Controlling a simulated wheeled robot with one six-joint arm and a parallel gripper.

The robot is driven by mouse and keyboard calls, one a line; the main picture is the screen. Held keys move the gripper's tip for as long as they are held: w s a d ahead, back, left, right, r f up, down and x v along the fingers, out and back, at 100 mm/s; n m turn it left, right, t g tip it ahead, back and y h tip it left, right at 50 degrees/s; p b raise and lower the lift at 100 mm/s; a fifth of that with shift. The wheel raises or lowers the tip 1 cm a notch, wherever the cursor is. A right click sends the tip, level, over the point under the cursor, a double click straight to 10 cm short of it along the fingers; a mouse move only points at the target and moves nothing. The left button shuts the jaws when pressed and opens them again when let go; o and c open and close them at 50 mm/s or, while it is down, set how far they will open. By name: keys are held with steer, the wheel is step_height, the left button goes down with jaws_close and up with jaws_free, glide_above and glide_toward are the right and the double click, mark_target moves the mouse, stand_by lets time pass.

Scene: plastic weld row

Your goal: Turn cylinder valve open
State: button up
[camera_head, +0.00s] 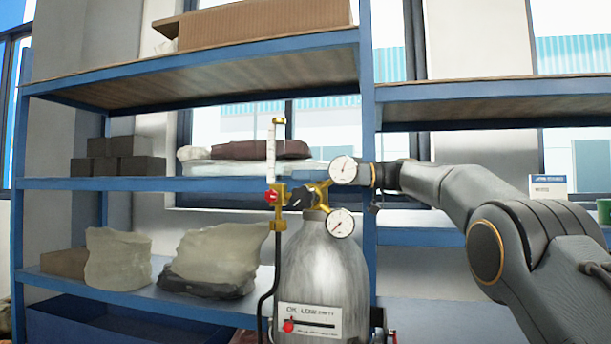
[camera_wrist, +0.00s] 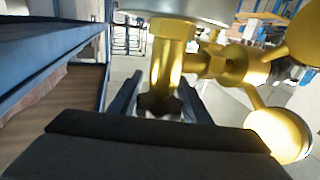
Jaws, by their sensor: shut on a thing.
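The grey gas cylinder (camera_head: 322,270) stands upright in front of the blue shelving, with a brass valve fitting (camera_head: 318,192), a black knob (camera_head: 299,198) and two round gauges, the upper (camera_head: 344,169) and the lower (camera_head: 341,223). My gripper reaches in from the right at the upper gauge's height; its fingers are hidden behind that gauge in the head view. In the wrist view my gripper (camera_wrist: 161,102) has its two dark fingers on either side of a dark part (camera_wrist: 158,105) below a brass hex fitting (camera_wrist: 168,62). It is shut on that part, which I cannot firmly match to the black knob.
A flowmeter tube (camera_head: 271,150) with a red knob (camera_head: 271,196) and a black hose (camera_head: 266,290) are left of the valve. The blue shelves (camera_head: 220,184) behind hold bags, blocks and a cardboard box (camera_head: 255,24). A gold gauge back (camera_wrist: 280,135) is close right of my fingers.

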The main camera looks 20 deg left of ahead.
stand_by(0.3)
steer(key=o, duration=1)
steer(key=shift+o, duration=0.2)
steer(key=shift+d, duration=0.1)
steer(key=shift+b+v, duration=0.75)
steer(key=shift+v, duration=3.1)
